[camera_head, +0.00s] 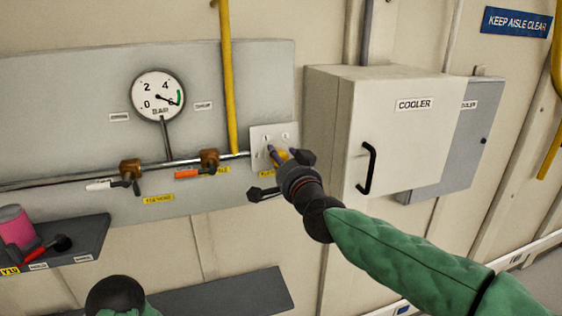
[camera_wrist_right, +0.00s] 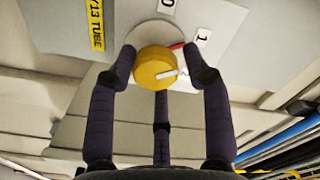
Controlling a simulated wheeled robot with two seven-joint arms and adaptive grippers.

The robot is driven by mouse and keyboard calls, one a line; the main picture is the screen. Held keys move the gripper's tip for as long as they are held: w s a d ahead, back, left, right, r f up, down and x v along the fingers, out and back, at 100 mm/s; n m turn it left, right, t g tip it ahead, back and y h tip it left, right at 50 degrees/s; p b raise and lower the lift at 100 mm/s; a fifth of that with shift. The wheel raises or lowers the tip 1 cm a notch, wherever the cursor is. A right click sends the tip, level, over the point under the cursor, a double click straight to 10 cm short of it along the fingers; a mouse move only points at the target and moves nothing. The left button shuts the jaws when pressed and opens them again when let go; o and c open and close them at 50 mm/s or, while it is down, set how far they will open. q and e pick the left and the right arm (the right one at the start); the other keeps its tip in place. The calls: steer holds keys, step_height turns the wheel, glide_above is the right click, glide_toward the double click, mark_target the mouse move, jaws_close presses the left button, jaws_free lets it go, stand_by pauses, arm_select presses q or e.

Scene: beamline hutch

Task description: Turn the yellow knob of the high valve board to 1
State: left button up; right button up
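The yellow knob (camera_wrist_right: 155,66) sits on the high valve board (camera_wrist_right: 82,20), and its white pointer mark points right, roughly toward the partly hidden label 2. The label 1 (camera_wrist_right: 202,37) is at the upper right, with a red mark beside it, and the label 0 (camera_wrist_right: 168,5) is at the top. My right gripper (camera_wrist_right: 160,58) is open, its fingers around the knob with gaps visible at the sides. In the head view the right gripper (camera_head: 281,167) is at the board (camera_head: 262,133) and partly covers the knob (camera_head: 282,155).
A white cooler box (camera_head: 395,130) with a black handle stands out from the wall right of the board. A yellow pipe (camera_head: 227,80), a pressure gauge (camera_head: 155,88) and a pipe with two valves lie left. A dark shelf (camera_head: 60,245) is lower left.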

steer(key=shift+o, duration=0.4)
steer(key=shift+d+r, duration=0.15)
steer(key=shift+s, duration=0.25)
steer(key=v, duration=1.1)
steer(key=shift+s, duration=0.25)
steer(key=shift+d, duration=0.1)
